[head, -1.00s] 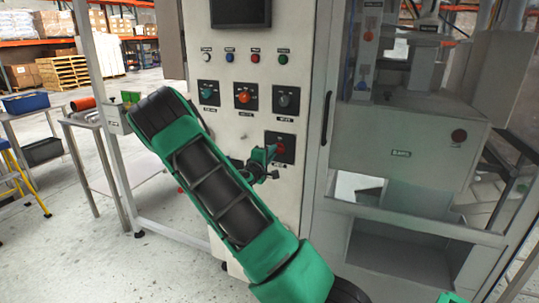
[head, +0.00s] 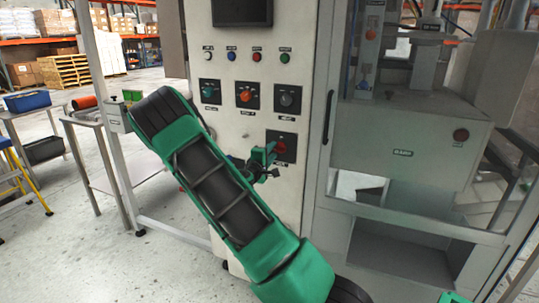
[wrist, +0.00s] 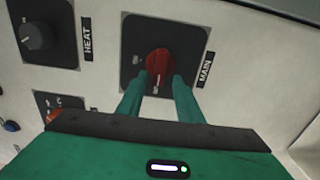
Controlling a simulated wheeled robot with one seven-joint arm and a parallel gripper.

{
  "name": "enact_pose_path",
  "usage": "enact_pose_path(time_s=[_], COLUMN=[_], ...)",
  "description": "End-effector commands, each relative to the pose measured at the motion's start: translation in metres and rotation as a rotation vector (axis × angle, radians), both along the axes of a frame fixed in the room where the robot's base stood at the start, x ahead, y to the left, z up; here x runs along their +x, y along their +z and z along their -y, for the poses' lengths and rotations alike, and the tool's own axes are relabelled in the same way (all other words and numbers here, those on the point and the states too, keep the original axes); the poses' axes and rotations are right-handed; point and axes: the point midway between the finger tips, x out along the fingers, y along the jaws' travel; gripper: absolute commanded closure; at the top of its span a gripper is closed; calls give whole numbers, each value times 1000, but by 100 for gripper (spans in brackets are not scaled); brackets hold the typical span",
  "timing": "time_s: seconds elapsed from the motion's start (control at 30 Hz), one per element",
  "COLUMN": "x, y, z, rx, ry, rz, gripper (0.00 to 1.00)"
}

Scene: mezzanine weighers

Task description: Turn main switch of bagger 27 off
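The main switch (wrist: 158,62) is a red rotary knob on a dark square plate beside a "MAIN" label in the wrist view. In the head view the switch (head: 281,148) is at the lower right of the pale control panel. My gripper (wrist: 163,80) has one green finger on each side of the red knob, and the knob fills the narrow gap between them. A pale mark shows on the knob between the fingertips. The exact contact is partly hidden by the fingers. In the head view my gripper (head: 268,160) is at the plate.
A grey "HEAT" knob (wrist: 38,38) is close on the left in the wrist view. Other knobs, including an orange-red one (head: 244,95), and small buttons sit above. A glazed machine enclosure (head: 400,150) stands right of the panel. A metal table (head: 90,120) is at left.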

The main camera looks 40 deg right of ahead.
Motion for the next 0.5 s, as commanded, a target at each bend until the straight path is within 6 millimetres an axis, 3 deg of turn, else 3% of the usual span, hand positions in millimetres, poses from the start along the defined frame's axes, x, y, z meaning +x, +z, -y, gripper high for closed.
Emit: enact_pose_path(time_s=[0.23, 0.5], x=[-6, -24], y=[0, -1], z=[-13, -60], rx=[0, 1], ry=[-1, 2], rz=[-2, -3], gripper=[67, 67])
